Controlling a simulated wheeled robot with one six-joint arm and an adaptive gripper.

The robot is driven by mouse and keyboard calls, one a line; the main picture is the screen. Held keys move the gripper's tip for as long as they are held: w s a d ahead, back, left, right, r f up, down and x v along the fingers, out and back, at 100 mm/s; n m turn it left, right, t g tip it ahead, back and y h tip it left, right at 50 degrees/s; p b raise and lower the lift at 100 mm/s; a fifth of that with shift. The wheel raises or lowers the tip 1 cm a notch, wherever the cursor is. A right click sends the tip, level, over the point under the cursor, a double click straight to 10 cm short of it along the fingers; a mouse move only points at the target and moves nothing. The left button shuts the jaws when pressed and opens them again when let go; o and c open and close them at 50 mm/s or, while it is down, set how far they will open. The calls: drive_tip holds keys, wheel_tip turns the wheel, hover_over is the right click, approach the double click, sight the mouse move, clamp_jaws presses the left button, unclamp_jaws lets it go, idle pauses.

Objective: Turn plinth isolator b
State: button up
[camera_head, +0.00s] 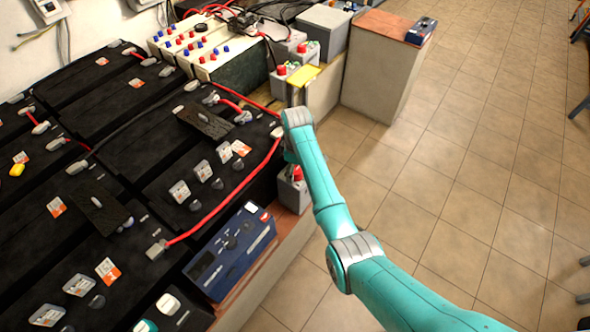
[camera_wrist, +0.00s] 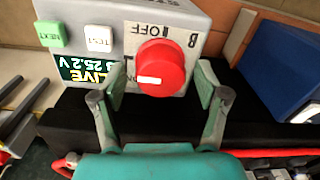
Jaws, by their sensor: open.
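In the wrist view, a grey isolator box (camera_wrist: 215,14) marked B carries a round red knob (camera_wrist: 172,60). The lettering is upside down. A white stripe on the knob lies roughly level, left of its centre. OFF is printed above the knob; ON, at lower left, is partly covered by a finger. A lit display (camera_wrist: 88,70) reads LIVE and 25.2 V. My gripper (camera_wrist: 160,84) is open, with one finger on each side of the knob; contact cannot be told. In the head view my arm hides the gripper, and a grey box with a red knob (camera_head: 297,172) shows just below the wrist.
In the wrist view, green NEXT (camera_wrist: 57,35) and white TEST (camera_wrist: 99,38) buttons sit left of the knob, and a blue box (camera_wrist: 285,70) stands right. In the head view, black batteries (camera_head: 135,90) with red cables fill the left; tiled floor (camera_head: 480,190) is open at right.

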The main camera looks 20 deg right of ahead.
drive_tip(key=shift+f, duration=0.15)
drive_tip(key=c, duration=1.2)
drive_tip(key=shift+o, duration=0.2)
drive_tip(key=m, duration=0.4)
drive_tip(key=shift+d+m, duration=0.1)
drive_tip(key=shift+m, duration=0.3)
drive_tip(key=m, duration=0.4)
drive_tip(key=shift+m, duration=0.3)
drive_tip(key=m, duration=0.4)
drive_tip(key=shift+d+m, duration=0.15)
drive_tip(key=shift+m, duration=2.05)
drive_tip(key=shift+s, duration=0.1)
